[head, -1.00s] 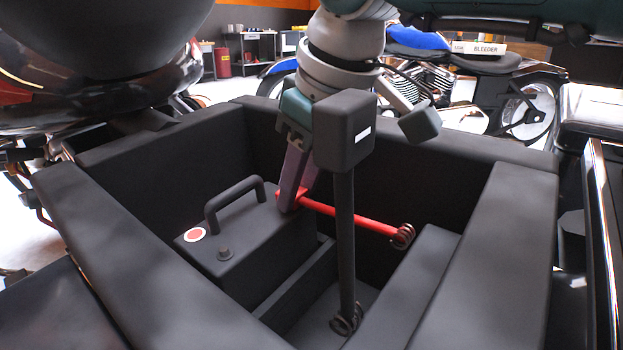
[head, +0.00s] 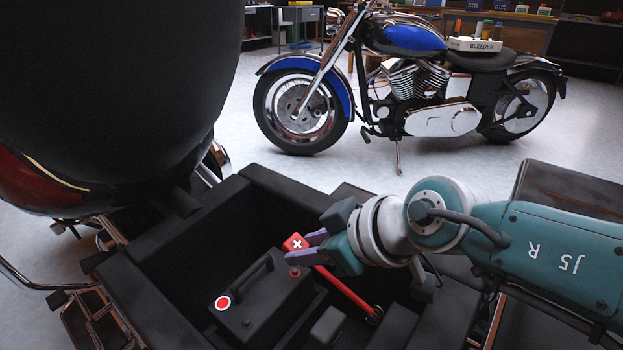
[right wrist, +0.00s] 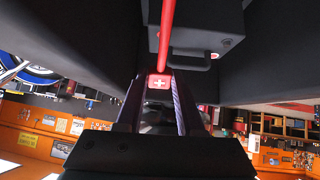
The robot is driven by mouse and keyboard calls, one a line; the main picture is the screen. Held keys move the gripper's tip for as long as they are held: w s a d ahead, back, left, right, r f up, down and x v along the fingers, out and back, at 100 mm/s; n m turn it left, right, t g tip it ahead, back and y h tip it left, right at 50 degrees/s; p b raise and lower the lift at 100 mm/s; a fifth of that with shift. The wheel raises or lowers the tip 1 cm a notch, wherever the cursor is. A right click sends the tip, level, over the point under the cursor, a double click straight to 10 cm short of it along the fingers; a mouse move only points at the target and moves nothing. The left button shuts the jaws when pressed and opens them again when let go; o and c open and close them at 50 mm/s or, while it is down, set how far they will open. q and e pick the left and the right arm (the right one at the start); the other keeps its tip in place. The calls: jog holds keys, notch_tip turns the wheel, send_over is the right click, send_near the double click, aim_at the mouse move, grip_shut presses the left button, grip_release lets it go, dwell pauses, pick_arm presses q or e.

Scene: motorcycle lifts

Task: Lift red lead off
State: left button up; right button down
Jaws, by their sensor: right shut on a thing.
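My right gripper (head: 312,248) reaches in from the right and is shut on the red lead's end, a red block with a white cross (head: 296,243). The red lead (head: 345,286) slopes down right from there to a coil in the box. In the right wrist view the cross-marked end (right wrist: 159,82) sits between the fingers and the lead runs upward. The dark battery (head: 262,290) has a handle and a red-and-white disc. Its red terminal (head: 295,272) shows bare below the lead's end, apart from it. My left gripper is not in view.
The battery stands in a dark open-topped box (head: 165,258) with thick walls. A dark block (head: 329,322) rises beside the lead. A dark motorcycle body (head: 110,90) overhangs at left. A blue motorcycle (head: 410,90) stands behind, with clear floor before it.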

jog(key=shift+s+d+r+y, duration=0.25)
jog(key=shift+d+r+y, duration=0.05)
jog(key=shift+r, duration=0.15)
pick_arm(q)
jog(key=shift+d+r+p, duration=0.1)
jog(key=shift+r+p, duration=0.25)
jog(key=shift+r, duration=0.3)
pick_arm(e)
jog(key=shift+s+d+r+t+y, duration=0.25)
jog(key=shift+r+t+y, duration=0.15)
jog(key=shift+t+y, duration=0.1)
jog(key=c, duration=0.5)
grip_release()
jog(key=shift+r, duration=0.1)
pick_arm(q)
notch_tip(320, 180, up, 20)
jog(key=p, duration=1.9)
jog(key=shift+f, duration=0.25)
pick_arm(e)
notch_tip(320, 180, up, 20)
